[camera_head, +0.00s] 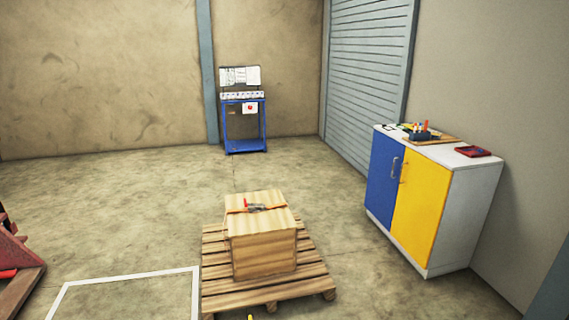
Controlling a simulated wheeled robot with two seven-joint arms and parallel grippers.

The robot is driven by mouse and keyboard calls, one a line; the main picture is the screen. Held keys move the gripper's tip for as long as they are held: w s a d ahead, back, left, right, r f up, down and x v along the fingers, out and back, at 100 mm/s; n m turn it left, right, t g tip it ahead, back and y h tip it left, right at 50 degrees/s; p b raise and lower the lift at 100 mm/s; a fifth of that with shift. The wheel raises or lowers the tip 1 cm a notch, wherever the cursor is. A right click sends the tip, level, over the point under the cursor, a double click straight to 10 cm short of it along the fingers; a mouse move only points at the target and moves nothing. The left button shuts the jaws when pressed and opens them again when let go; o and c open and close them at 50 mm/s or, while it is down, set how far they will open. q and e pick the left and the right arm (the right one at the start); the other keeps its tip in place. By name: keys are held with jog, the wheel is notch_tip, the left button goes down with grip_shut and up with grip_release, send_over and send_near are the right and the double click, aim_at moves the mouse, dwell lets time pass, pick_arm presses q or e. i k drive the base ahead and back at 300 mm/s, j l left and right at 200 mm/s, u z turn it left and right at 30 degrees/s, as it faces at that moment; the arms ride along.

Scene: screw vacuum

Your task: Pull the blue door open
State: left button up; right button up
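The blue door (384,168) is the left door of a white cabinet (468,215) standing against the right wall. It looks shut, flush beside the yellow door (419,206). A small metal handle (395,166) sits on the blue door near its right edge. The yellow door has a handle (403,172) close beside it.
A wooden crate (263,246) with a red-handled tool on top stands on a pallet (318,284) in front. Tools and a red tray (472,151) lie on the cabinet top. A blue stand (244,122) is at the back. Bare floor lies between pallet and cabinet.

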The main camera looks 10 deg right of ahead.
aim_at(386, 154)
jog(key=i+l+z, duration=0.2)
jog(key=i+z, duration=0.25)
jog(key=i, duration=0.15)
jog(key=i+z, duration=0.5)
jog(key=i, duration=0.15)
jog(key=i+j+z, duration=0.3)
jog(key=i+z, duration=0.15)
jog(key=i, duration=0.15)
jog(key=i+l+z, duration=0.1)
jog(key=i, duration=0.9)
jog(key=i+l+z, duration=0.15)
jog(key=i, duration=0.9)
